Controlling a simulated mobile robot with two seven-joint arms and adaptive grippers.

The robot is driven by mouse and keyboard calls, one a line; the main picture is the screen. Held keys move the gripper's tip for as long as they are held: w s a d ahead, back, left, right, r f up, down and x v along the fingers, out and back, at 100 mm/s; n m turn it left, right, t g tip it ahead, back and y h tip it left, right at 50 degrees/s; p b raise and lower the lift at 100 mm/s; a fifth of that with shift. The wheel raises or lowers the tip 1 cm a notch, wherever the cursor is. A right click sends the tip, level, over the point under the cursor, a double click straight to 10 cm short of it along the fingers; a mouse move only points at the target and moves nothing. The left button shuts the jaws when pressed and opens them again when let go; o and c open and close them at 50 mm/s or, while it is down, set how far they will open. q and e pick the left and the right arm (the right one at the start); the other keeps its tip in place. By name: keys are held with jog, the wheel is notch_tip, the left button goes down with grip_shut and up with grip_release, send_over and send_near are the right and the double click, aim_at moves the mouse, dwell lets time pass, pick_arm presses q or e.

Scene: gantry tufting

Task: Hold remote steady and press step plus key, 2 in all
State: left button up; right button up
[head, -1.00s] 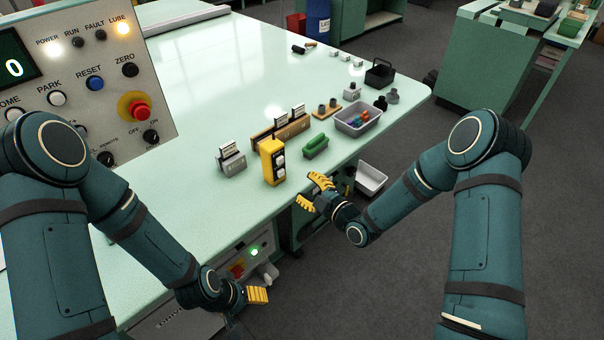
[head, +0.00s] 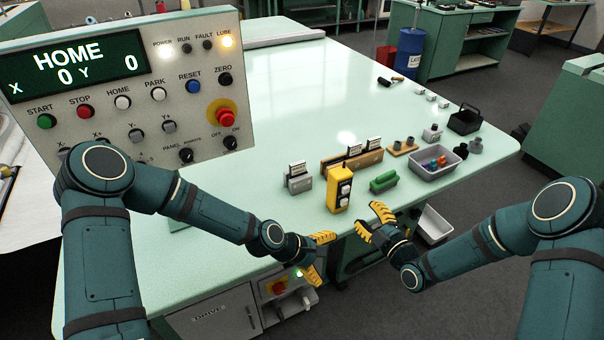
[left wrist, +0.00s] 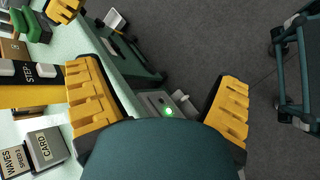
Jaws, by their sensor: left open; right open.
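The remote (head: 339,190) is a yellow upright box with pale keys on one face, standing near the table's front edge. The plus key cannot be made out. My left gripper (head: 320,255) is open and empty, in front of and below the remote at the table edge; its spread fingers show in the left wrist view (left wrist: 160,100). My right gripper (head: 371,221) is open, right of and in front of the remote, apart from it.
A control panel (head: 150,85) reading HOME, X 0, Y 0 stands at the left. Labelled card holders (head: 298,178), a green block (head: 384,181) and a grey bin (head: 437,165) flank the remote. The table's middle (head: 290,110) is clear.

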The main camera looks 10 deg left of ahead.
pick_arm(q)
jog(key=w+a+r+n+t+h, duration=0.1)
jog(key=w+a+r+n+t, duration=0.1)
jog(key=w+r+n, duration=0.5)
jog(key=n+t+h, duration=0.1)
jog(key=n+t, duration=0.1)
jog(key=n, duration=0.3)
send_near(334, 174)
jog(key=x, duration=1.2)
jog(key=shift+w+d, duration=0.15)
jog(key=shift+d, duration=0.1)
jog(key=c, duration=1.4)
pick_arm(e)
jog(key=shift+o, duration=0.3)
grip_shut()
